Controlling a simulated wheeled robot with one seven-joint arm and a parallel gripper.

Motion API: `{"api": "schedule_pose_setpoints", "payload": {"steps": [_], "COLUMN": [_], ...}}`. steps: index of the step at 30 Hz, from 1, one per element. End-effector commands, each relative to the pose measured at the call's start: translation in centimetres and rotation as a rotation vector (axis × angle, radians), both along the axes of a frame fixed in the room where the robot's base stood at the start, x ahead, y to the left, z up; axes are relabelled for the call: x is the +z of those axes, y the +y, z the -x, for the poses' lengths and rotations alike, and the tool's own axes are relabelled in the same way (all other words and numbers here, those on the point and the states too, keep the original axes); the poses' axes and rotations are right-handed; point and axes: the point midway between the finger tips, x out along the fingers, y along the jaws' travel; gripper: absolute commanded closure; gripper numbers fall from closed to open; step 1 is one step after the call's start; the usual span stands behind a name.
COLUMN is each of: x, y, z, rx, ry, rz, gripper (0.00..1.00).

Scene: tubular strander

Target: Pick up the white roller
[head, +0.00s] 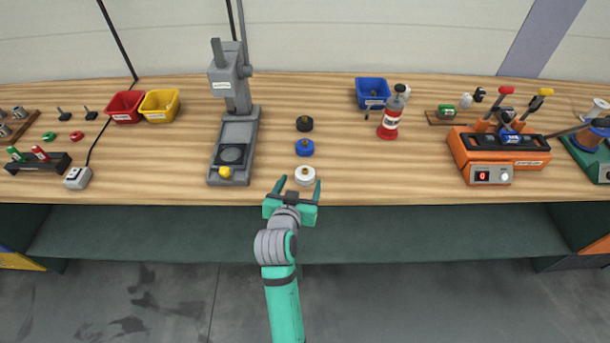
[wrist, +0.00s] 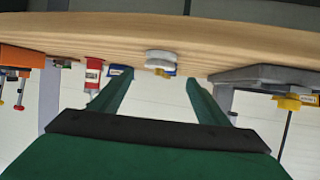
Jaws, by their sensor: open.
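The white roller (head: 305,175) lies on the wooden bench near its front edge, the nearest of a short column of three rollers. A blue roller (head: 304,148) and a black roller (head: 304,124) lie behind it. My gripper (head: 298,184) is open and empty, just in front of the white roller, its fingers pointing toward the bench. In the wrist view, which looks upside down, the white roller (wrist: 160,57) shows between and beyond the two green fingers (wrist: 151,86). I cannot tell whether the fingertips reach beside it.
A grey press (head: 237,130) with a yellow knob stands left of the rollers. An orange device (head: 498,150) is farther right. Bare bench lies right of the white roller.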

Motion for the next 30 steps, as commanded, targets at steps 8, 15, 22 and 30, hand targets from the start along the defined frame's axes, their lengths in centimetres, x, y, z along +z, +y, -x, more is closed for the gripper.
{"api": "schedule_pose_setpoints", "payload": {"steps": [8,15,22,30], "x": [-1.0,-2.5,-2.9,-2.9], "y": [-0.4,-1.0,-1.2,-1.1], "z": [-1.7,-4.5,-5.3,-5.3], "rx": [-0.001,0.000,0.000,0.000], "ry": [0.001,0.000,0.000,-0.001], "rz": [0.000,-0.001,0.000,0.000], "gripper": [0.31,0.31,0.31,0.64]}}
